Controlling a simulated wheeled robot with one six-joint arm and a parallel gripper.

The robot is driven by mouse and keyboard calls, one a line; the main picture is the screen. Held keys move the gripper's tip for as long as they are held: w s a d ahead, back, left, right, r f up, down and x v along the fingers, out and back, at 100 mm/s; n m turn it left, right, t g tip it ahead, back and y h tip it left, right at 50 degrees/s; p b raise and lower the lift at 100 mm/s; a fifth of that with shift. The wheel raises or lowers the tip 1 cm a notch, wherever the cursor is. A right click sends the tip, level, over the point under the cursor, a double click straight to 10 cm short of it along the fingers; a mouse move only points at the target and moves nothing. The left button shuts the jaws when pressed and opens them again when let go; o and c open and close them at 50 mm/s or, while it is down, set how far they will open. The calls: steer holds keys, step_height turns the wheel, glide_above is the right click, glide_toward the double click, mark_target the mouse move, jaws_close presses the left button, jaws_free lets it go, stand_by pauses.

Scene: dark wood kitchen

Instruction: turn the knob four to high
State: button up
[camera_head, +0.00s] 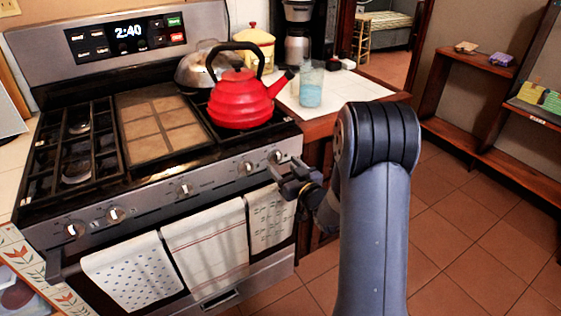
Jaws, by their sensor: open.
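The stove's front panel (150,203) carries a row of several round knobs. The knob fourth from the left (245,168) is in plain view. The rightmost knob (275,157) sits beside it, near the panel's right end. No knob number is readable, so I cannot tell for sure which is knob four. My gripper (283,175) is open and empty in front of the right end of the panel, just below the rightmost knob. I cannot tell whether it touches the panel.
A red kettle (240,100) stands on the right burners, with a silver lidded pot (195,70) behind it. Towels (205,248) hang on the oven handle below the knobs. A wooden counter with a blue glass (311,88) adjoins the stove. Tiled floor (460,235) is clear at right.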

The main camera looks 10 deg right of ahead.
mark_target(277, 158)
steer(key=shift+x, duration=1.4)
steer(key=c, duration=0.9)
